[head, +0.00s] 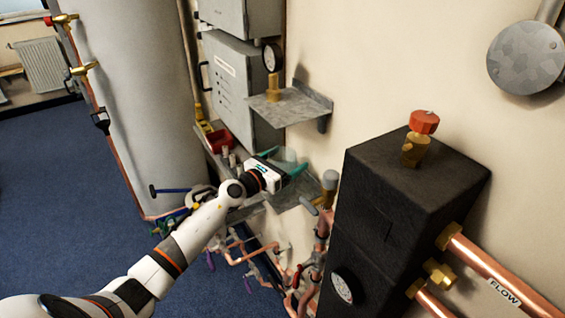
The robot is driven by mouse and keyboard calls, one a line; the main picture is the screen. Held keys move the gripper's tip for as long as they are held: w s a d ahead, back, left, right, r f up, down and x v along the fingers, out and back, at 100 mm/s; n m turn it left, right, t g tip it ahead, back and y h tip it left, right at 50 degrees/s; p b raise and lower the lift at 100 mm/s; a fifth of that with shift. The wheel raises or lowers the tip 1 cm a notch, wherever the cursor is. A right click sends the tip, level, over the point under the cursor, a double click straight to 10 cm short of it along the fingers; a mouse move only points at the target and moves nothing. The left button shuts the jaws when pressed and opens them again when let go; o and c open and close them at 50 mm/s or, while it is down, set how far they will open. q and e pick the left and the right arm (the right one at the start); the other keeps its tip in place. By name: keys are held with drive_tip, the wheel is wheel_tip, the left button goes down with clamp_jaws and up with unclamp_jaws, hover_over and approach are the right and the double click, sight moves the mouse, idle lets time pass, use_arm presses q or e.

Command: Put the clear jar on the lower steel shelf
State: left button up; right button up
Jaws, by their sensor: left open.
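My left gripper (284,161) reaches in from the lower left, its teal fingers apart and open. A faint clear jar (288,154) shows between and just beyond the fingertips. Its lower part is hard to make out, and I cannot tell whether its base touches the shelf or whether the fingers touch it. The lower steel shelf (304,188) is on the wall below and around the gripper, partly hidden by the hand. My right gripper is not in view.
An upper steel shelf (303,103) with a brass fitting (273,88) juts out above the gripper. Copper pipes and valves run below. A black cabinet (400,205) with a red-capped valve (424,122) stands to the right. A grey tank (145,90) stands left.

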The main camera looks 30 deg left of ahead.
use_arm(q)
drive_tip(key=shift+r, duration=0.2)
drive_tip(key=v, duration=1.2)
drive_tip(key=shift+b, duration=0.35)
